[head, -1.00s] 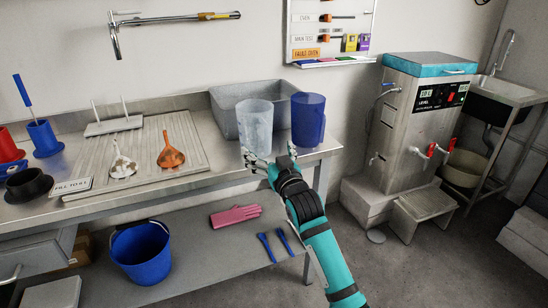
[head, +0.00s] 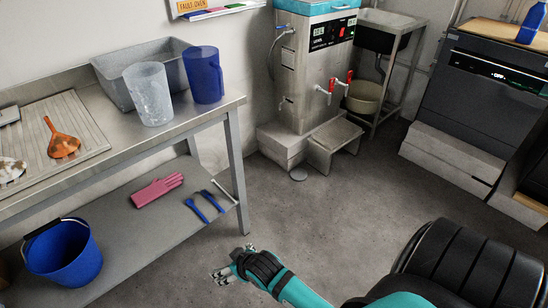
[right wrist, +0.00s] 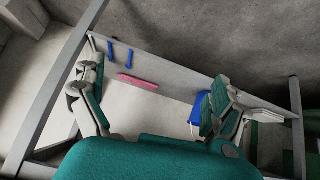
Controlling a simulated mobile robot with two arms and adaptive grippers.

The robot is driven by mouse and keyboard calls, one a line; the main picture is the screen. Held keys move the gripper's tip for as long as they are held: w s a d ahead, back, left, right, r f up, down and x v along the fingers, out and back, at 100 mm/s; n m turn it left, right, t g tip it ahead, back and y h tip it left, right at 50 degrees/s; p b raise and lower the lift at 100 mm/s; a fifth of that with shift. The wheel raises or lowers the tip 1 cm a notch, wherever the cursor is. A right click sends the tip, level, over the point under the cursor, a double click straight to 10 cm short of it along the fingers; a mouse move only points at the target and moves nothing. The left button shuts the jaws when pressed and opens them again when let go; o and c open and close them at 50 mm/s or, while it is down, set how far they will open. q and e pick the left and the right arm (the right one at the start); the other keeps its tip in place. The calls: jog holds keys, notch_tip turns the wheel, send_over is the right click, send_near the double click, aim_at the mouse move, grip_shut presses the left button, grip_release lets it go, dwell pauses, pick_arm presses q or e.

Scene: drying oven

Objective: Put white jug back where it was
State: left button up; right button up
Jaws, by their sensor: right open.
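The white jug (head: 148,94), translucent and cloudy, stands upright on the steel bench near its right end. A blue jug (head: 204,75) stands just to its right, close beside it. A grey basin (head: 115,82) is behind both. My right gripper (head: 232,262) is below and right of the bench, over the floor, apart from both jugs. In the right wrist view its fingers (right wrist: 155,100) are spread wide with nothing between them. My left gripper is not in view.
The lower shelf holds a pink glove (head: 157,190), blue tools (head: 204,207) and a blue bucket (head: 64,253). A steel boiler (head: 315,75) stands right of the bench.

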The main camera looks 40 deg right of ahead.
jog(key=s+f+g, duration=0.2)
jog(key=s+f, duration=0.3)
jog(key=s, duration=0.4)
jog(key=s+f+g, duration=0.3)
jog(key=s+f, duration=0.2)
jog(key=s, duration=0.4)
jog(key=shift+s+a+f+n+g, duration=0.15)
jog(key=shift+s+a+n+g, duration=0.2)
jog(key=shift+a+n, duration=0.1)
